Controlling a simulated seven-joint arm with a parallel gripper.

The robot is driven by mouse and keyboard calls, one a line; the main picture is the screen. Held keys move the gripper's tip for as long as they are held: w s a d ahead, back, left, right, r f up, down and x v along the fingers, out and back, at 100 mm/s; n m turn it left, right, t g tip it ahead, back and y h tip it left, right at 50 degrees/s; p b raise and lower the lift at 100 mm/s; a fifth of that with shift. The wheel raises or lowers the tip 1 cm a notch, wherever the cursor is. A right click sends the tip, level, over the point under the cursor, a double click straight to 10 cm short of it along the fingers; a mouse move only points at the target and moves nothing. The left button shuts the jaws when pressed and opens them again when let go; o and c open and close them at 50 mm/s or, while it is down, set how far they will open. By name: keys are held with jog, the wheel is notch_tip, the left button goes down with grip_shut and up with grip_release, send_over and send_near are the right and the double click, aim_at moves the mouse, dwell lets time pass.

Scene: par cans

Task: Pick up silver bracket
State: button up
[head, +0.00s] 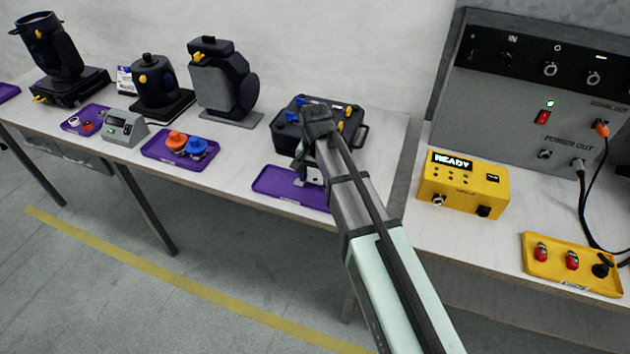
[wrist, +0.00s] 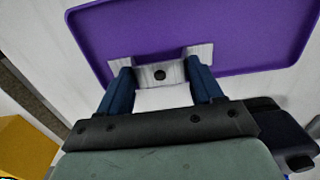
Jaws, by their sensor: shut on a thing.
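The silver bracket (wrist: 160,75) shows in the wrist view as a pale metal piece with a dark hole in its middle. It is between the two blue fingers of my gripper (wrist: 160,90), which is shut on it. The bracket overlaps the near edge of a purple tray (wrist: 200,25) in that view; whether it touches the tray I cannot tell. In the head view my gripper (head: 308,174) is low over the right-hand purple tray (head: 275,185), and my arm hides much of the bracket.
A black case (head: 290,118) with blue and yellow parts stands just behind the tray. A yellow box (head: 463,185) reading READY stands to the right. Another purple tray (head: 160,153) holds orange and blue connectors to the left. The table's front edge is close.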

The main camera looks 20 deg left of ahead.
aim_at(316, 180)
jog(key=shift+r, duration=0.15)
notch_tip(316, 180, up, 10)
dwell(0.5)
dwell(0.5)
